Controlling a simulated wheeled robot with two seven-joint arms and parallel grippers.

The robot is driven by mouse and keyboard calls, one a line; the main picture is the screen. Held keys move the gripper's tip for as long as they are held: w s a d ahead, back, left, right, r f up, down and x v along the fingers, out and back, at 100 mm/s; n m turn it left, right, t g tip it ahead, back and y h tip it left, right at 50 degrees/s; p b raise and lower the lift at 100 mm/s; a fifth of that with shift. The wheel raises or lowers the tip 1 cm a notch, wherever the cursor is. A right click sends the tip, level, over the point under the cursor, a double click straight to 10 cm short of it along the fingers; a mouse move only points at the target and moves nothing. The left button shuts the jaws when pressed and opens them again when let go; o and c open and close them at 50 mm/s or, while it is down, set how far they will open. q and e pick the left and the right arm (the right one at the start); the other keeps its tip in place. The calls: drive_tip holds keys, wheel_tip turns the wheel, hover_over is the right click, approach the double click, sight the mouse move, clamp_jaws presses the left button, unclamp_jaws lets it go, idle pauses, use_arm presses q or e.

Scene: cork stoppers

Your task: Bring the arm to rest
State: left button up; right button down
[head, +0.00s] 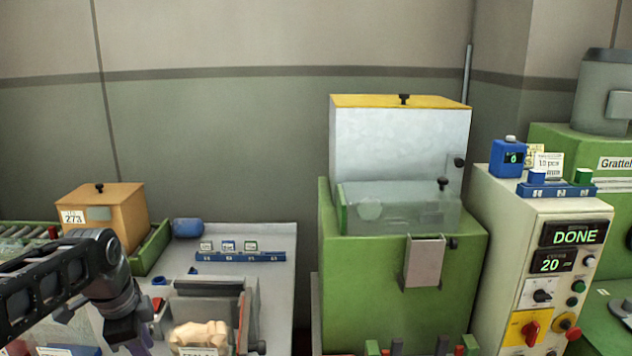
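My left arm (50,285) reaches in from the left edge, dark grey and black. Its wrist end (122,312) bends down over the left side of the bench, beside a grey-framed tray. The gripper's fingers run into the bottom edge, so I cannot tell whether they are open or shut or whether they hold anything. My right arm and gripper are not in view.
A tray of pale corks (200,334) sits right of my wrist. Behind are an orange box (103,220) marked 273 and a blue rack (240,257). A green machine (360,290) stands centre; a control cabinet (505,265) reads DONE and 20.

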use_arm(q)
drive_tip(key=w+d+f+n+t+h, duration=0.1)
drive_tip(key=w+d+f+n+t, duration=0.2)
drive_tip(key=w+d+f+n, duration=0.45)
drive_tip(key=s+d+f+n+h, duration=0.1)
drive_tip(key=s+d+f+n, duration=0.1)
drive_tip(key=d+f, duration=0.5)
drive_tip(key=s+d+f+n+h, duration=0.1)
drive_tip(key=s+d+f+n, duration=0.15)
drive_tip(key=f, duration=0.85)
drive_tip(key=s+d+f+n+g, duration=0.1)
drive_tip(key=s+d+f, duration=0.3)
drive_tip(key=s, duration=0.4)
drive_tip(key=s+d+f+n+g, duration=0.1)
drive_tip(key=s+d+f+g, duration=0.1)
drive_tip(key=s+d+f, duration=0.2)
drive_tip(key=s+d+f+g+h, duration=0.1)
drive_tip(key=s+d+f, duration=0.3)
drive_tip(key=s+f, duration=0.3)
drive_tip(key=s, duration=0.5)
drive_tip(key=shift+f+n+g, duration=0.35)
drive_tip(key=shift+n+g, duration=0.05)
